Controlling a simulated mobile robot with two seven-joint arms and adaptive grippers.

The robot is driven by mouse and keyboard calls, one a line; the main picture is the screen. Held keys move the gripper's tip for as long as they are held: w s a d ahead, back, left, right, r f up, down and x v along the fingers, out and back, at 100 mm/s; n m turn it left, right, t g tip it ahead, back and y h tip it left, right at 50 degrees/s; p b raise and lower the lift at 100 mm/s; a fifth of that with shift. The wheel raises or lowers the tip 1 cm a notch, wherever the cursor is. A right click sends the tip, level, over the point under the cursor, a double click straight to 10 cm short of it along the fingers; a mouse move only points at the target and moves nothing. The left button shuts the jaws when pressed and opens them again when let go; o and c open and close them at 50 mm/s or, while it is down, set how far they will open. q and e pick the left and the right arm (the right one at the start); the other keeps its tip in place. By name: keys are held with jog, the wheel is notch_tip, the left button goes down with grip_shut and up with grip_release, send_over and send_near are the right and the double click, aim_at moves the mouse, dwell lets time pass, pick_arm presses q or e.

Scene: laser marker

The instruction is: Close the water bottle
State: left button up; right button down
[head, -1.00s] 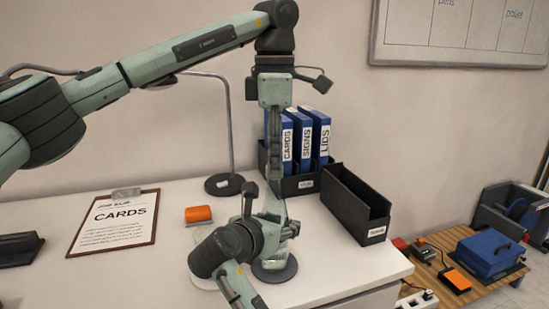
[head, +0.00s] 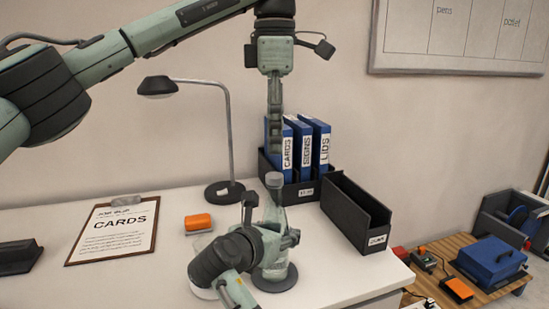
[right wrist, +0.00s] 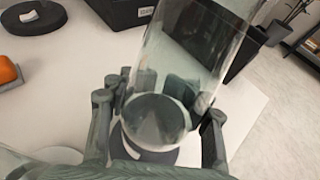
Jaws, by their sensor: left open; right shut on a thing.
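The clear water bottle (head: 277,268) stands upright on a dark round base on the white table. A grey-green cap (head: 274,180) shows at its top; I cannot tell how tightly it sits. My right gripper (head: 272,234) is shut around the bottle's body. In the right wrist view the clear bottle (right wrist: 180,65) stands between the fingers of this gripper (right wrist: 160,112), and its top is cut off.
Behind the bottle stand blue binders (head: 303,145) in a black holder, with a black bin (head: 356,210) to the right. A desk lamp (head: 225,140), an orange block (head: 198,222) and a clipboard (head: 115,228) are to the left. The table's right edge is close.

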aim_at(275, 229)
pick_arm(q)
notch_tip(275, 229, up, 6)
jog(key=shift+f, duration=0.25)
pick_arm(e)
jog(key=c, duration=0.6)
grip_release()
jog(key=v, duration=1.2)
jog(key=shift+a, duration=0.1)
